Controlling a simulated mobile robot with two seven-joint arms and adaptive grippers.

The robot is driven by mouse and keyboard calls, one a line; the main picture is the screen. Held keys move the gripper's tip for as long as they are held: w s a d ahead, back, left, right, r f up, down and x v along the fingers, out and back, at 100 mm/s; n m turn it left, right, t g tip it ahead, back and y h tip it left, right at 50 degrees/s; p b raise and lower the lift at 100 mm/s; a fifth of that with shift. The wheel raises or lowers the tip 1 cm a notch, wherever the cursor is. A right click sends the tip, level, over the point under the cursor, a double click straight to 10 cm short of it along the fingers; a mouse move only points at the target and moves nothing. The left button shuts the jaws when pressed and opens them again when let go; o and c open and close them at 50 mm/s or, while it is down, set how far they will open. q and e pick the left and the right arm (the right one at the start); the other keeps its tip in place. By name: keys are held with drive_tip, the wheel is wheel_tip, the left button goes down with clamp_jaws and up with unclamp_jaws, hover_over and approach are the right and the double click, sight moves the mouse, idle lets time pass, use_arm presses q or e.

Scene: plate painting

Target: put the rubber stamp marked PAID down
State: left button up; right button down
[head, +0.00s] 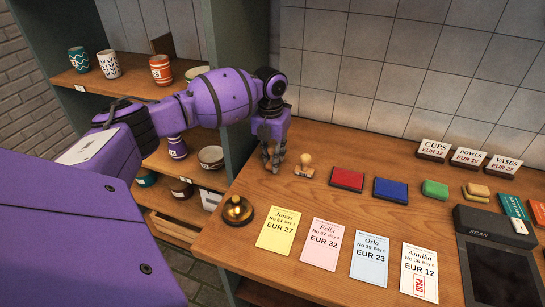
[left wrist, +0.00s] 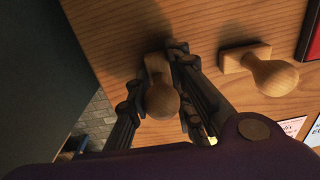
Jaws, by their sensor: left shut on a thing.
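My left gripper (head: 273,162) is shut at the back left of the wooden counter, its fingertips close to the surface. In the left wrist view, my left gripper (left wrist: 160,108) has its fingers on both sides of a wooden stamp (left wrist: 162,98) with a round knob. Its marking is not visible, and I cannot tell whether its base touches the counter. A second wooden stamp (head: 304,166) stands upright just right of the gripper; it also shows in the left wrist view (left wrist: 268,74). My right gripper is not in view.
A red ink pad (head: 347,179) and a blue ink pad (head: 391,190) lie to the right. A brass bell (head: 237,210) stands in front. Several price cards lie nearer; the white card (head: 419,272) bears a red PAID mark.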

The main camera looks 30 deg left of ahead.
sight(271, 146)
use_arm(q)
drive_tip(key=shift+f, duration=0.15)
drive_tip(key=o, duration=0.9)
wheel_tip(271, 146, up, 12)
drive_tip(key=shift+s+a+r, duration=0.1)
drive_tip(key=shift+a+r, duration=0.05)
drive_tip(key=shift+r, duration=0.05)
drive_tip(key=shift+f, duration=0.1)
idle(0.4)
